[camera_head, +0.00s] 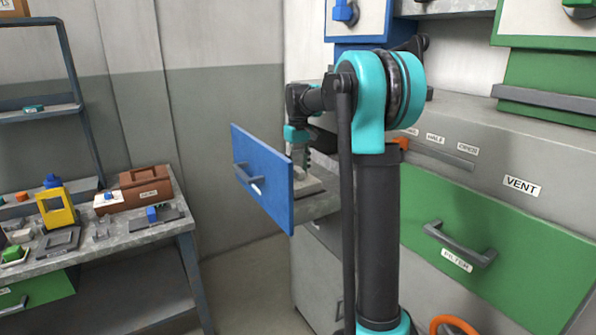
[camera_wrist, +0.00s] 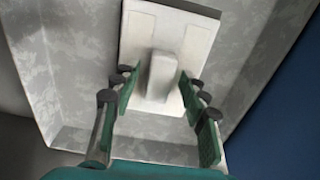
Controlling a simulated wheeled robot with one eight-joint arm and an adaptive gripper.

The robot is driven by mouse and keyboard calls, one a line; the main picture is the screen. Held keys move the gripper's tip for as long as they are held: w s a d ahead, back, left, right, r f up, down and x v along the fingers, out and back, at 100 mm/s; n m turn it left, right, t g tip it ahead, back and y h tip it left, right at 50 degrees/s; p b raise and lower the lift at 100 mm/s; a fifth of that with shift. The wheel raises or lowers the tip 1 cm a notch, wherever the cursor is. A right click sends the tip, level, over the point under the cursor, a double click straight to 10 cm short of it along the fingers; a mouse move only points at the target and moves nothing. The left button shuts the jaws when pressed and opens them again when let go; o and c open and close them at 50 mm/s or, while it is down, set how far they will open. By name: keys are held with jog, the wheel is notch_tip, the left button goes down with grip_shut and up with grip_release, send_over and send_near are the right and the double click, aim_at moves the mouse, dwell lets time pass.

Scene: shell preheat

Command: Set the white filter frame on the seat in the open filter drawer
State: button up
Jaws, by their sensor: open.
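The filter drawer (camera_head: 263,178) with a blue front stands pulled out in the head view; its grey inside (camera_wrist: 65,75) fills much of the wrist view. The white filter frame (camera_wrist: 200,38), a pale plate with a raised grip block in its middle, lies inside the drawer; in the head view it (camera_head: 309,184) shows partly behind the blue front. My gripper (camera_wrist: 159,78) is open, its fingers on either side of the grip block with visible gaps. It also shows low over the drawer in the head view (camera_head: 299,163). The seat is mostly hidden; a dark edge shows beyond the plate.
A green drawer labelled FILTER (camera_head: 480,225) is shut at the right, near a VENT label. Bare floor lies between the bench and the cabinet.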

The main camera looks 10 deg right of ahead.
aim_at(298, 169)
notch_tip(298, 169, up, 11)
jog(key=shift+r, duration=0.2)
dwell(1.3)
